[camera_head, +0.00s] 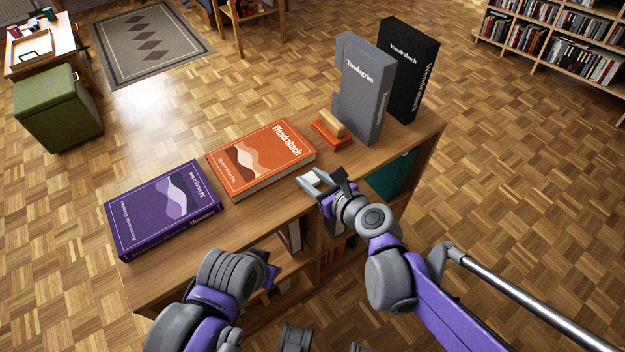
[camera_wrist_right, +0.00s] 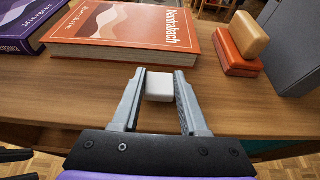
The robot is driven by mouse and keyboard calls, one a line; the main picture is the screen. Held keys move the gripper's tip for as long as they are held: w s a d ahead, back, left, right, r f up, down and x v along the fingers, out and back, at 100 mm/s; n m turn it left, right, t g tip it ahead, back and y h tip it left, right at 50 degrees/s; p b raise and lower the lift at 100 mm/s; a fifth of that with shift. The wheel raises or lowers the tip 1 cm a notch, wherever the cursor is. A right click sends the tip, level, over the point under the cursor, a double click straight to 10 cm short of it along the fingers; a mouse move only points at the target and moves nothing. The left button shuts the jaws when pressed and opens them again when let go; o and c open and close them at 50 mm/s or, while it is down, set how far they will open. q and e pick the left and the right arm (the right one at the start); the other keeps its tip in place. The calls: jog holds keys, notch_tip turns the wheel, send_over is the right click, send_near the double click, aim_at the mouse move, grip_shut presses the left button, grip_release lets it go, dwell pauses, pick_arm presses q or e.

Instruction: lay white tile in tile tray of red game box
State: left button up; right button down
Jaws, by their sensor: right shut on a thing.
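My right gripper (camera_head: 314,184) is over the near edge of the wooden shelf top; it also shows in the right wrist view (camera_wrist_right: 159,88). It is shut on a small white tile (camera_wrist_right: 159,86), held between the fingertips. No box with a visible tile tray shows. The red-orange things are a thick flat Wendrabach volume (camera_head: 262,157), just beyond the gripper, and a small orange block (camera_head: 329,131) with a tan rounded piece on top. I cannot tell whether either is the game box. My left arm is folded at the bottom; its fingertips are not clearly visible.
The shelf top (camera_head: 300,187) also bears a purple book (camera_head: 163,207) at the left, and an upright grey volume (camera_head: 364,90) and black volume (camera_head: 409,70) at the right. Bare wood lies along the near edge. A green ottoman (camera_head: 57,107) stands on the floor.

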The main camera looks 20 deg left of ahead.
jog(key=shift+f, duration=0.3)
jog(key=shift+f, duration=0.15)
jog(key=shift+c, duration=2.2)
grip_release()
jog(key=shift+r, duration=0.2)
jog(key=shift+s+d+r, duration=0.15)
jog(key=shift+d+r, duration=0.1)
jog(key=p+v, duration=0.2)
jog(key=v, duration=0.9)
jog(key=shift+s+p, duration=0.15)
jog(key=shift+p, duration=0.2)
